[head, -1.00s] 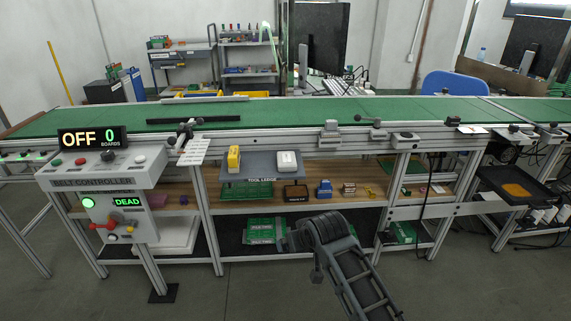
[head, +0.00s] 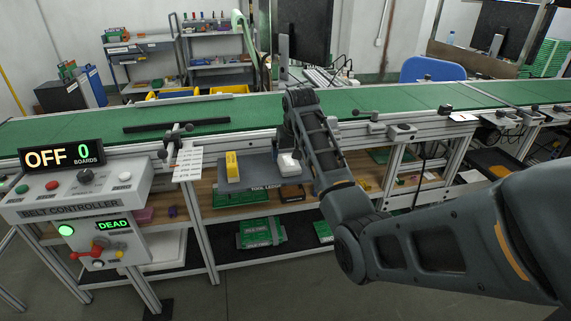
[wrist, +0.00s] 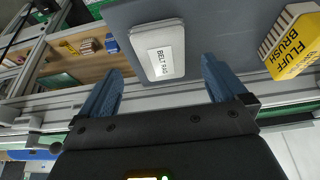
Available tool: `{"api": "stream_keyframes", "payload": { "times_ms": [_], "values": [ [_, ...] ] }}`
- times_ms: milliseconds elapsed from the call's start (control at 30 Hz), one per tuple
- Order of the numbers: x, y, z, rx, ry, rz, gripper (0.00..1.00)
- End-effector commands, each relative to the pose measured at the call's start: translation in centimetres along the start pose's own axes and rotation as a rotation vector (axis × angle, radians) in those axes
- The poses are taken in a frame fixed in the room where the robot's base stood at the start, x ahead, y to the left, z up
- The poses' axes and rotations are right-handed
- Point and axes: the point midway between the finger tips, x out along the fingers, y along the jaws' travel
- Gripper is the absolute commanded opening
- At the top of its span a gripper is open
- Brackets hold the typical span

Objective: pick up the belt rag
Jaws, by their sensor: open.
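The belt rag (wrist: 160,62) is a white, flat, rounded pad with a label reading BELT RAG. It lies on a dark grey ledge (wrist: 225,25) in the wrist view. In the head view the belt rag (head: 288,162) shows on the tool ledge (head: 240,178), partly covered by my arm. My gripper (wrist: 158,85) is open, with its two blue fingers apart and the belt rag ahead of the gap between them, not between the fingertips. In the head view the fingers are hidden behind my arm.
A yellow fluff brush (wrist: 295,45) stands on the same ledge, right of the belt rag in the wrist view. The green conveyor belt (head: 390,98) runs behind the ledge. A wooden shelf (head: 222,205) with small items lies below. The belt controller (head: 75,190) stands at left.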

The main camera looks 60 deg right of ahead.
Motion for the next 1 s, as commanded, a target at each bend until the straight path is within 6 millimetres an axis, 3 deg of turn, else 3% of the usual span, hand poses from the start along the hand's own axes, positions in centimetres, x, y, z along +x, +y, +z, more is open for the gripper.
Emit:
{"api": "stream_keyframes", "payload": {
  "times_ms": [400, 667, 1000],
  "values": [
    [4.8, -0.2, -0.5, -0.001, 0.000, -0.001, 0.99],
    [5.1, -0.2, -0.5, -0.001, 0.002, -0.001, 0.99],
    [5.1, -0.2, -0.5, -0.001, 0.002, -0.001, 0.68]
  ]
}}
